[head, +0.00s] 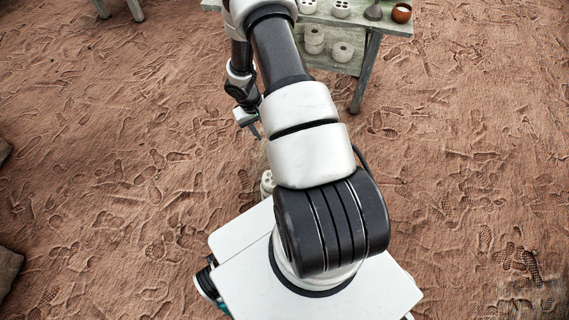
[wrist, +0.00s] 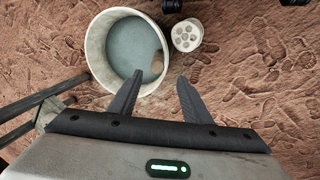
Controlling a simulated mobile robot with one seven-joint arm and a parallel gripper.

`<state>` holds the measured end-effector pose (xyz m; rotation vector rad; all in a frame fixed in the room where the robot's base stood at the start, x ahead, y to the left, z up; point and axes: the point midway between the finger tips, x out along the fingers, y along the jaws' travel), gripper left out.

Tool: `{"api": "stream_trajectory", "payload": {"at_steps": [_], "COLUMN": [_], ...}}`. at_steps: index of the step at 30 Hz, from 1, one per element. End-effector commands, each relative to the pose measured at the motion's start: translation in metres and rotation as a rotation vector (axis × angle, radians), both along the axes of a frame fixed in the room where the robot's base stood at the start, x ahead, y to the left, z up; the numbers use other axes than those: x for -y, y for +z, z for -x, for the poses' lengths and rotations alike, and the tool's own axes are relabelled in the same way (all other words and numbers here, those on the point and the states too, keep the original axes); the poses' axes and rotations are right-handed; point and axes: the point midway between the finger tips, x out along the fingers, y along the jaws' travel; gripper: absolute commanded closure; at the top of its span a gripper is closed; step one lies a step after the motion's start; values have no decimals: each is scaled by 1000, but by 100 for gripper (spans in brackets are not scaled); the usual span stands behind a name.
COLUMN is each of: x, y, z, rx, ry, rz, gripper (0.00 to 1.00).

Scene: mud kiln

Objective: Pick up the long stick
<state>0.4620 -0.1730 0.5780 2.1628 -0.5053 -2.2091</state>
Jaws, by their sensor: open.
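I cannot make out a long stick for certain in either view. My gripper (wrist: 160,76) is open, its two dark fingers apart with nothing between them in the wrist view. It points down over the footprinted ground, and its tips overlap the near rim of a pale round bucket (wrist: 93,45). In the head view my gripper (head: 255,129) hangs left of my arm, short of the table, and is small there. My arm hides much of the middle of the head view.
A white cylinder with holes (wrist: 187,36) is right of the bucket, which holds grey-blue contents. Dark bars (wrist: 35,104) cross the wrist view's left edge. A wooden table (head: 385,24) bears pale cylinders and an orange-brown bowl (head: 401,13). Open ground (head: 480,160) lies right.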

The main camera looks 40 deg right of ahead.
Motion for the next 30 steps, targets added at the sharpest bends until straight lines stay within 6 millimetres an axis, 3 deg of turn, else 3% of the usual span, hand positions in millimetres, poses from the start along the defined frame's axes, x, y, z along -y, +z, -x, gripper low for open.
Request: {"api": "stream_trajectory", "payload": {"at_steps": [5, 18, 30], "x": [2, 23, 38], "y": [-25, -113, -148], "z": [4, 8, 3], "rx": [-6, -5, -4], "ry": [-4, -3, -6], "rz": [-6, -6, -6], "gripper": [56, 56, 56]}}
